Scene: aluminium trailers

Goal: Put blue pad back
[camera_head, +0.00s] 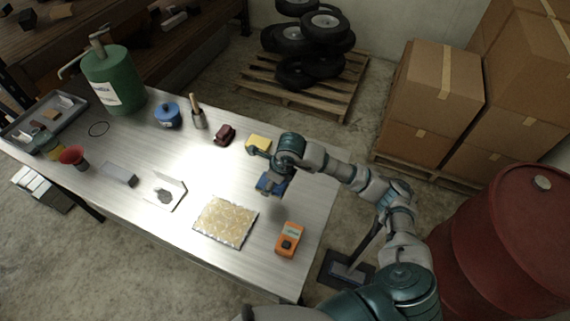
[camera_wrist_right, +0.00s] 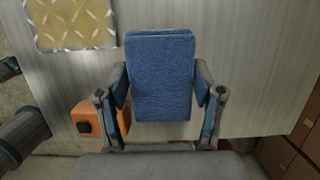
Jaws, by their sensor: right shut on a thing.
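The blue pad (camera_wrist_right: 160,80) is a rectangular block with a textured face, held between the two fingers of my right gripper (camera_wrist_right: 162,100) in the right wrist view. In the head view the right gripper (camera_head: 262,172) is above the right part of the metal table, with the blue pad (camera_head: 271,185) below it. The pad appears to be off the tabletop. A yellow block (camera_head: 259,143) lies just behind the gripper in the head view. My left gripper is not in view.
The metal table (camera_head: 150,225) bears a yellow tread plate (camera_head: 226,220), an orange meter (camera_head: 289,239), a dark red object (camera_head: 224,135), a blue pot (camera_head: 167,115) and a green canister (camera_head: 112,80). Boxes (camera_head: 432,85) and a red drum (camera_head: 510,235) stand right of the table.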

